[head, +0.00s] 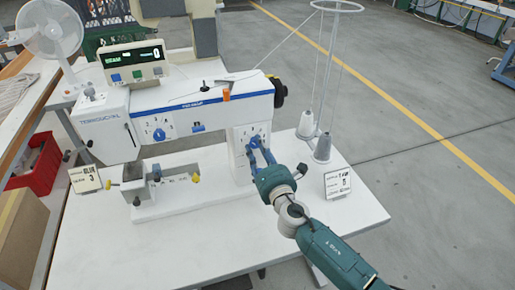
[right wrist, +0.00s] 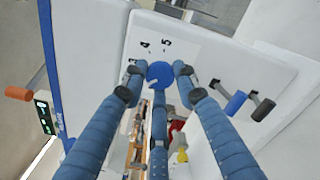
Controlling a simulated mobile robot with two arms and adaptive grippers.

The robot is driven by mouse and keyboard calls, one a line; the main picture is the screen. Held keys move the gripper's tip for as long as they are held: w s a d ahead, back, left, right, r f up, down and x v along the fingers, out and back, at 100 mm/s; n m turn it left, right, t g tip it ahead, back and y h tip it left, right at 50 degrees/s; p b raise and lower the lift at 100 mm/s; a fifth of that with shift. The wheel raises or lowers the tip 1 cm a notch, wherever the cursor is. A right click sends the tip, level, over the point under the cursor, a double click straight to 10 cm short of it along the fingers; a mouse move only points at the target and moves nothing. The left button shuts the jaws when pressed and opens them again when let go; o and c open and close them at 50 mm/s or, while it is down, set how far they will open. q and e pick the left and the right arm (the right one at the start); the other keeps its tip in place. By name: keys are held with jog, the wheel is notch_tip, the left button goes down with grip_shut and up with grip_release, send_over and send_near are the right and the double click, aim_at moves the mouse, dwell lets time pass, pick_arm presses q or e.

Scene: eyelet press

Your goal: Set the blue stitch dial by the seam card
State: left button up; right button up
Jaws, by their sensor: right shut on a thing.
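The blue stitch dial (right wrist: 160,73) is on the white machine's panel, with the digits 4 and 5 above it and a partly covered mark at its left. A pale mark shows on its lower left. My right gripper (right wrist: 160,78) has its blue fingers closed around the dial. In the head view this gripper (head: 259,154) is at the machine's right-hand column and hides the dial. A card (head: 85,179) at the left reads "BLUE" and "3". Another card (head: 338,182) at the right has text too small to read surely. My left gripper is out of view.
The white sewing machine (head: 185,115) carries a second blue dial (head: 159,135) and a display box (head: 134,63). A clamp-like fixture (head: 140,184) stands front left. Thread cones (head: 322,148) stand at the right. The front of the white table (head: 180,245) is clear.

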jog(key=shift+d, duration=0.15)
jog(key=o, duration=1.1)
jog(key=shift+s, duration=0.2)
jog(key=v, duration=1.1)
jog(key=shift+s+d, duration=0.2)
jog(key=shift+s, duration=0.05)
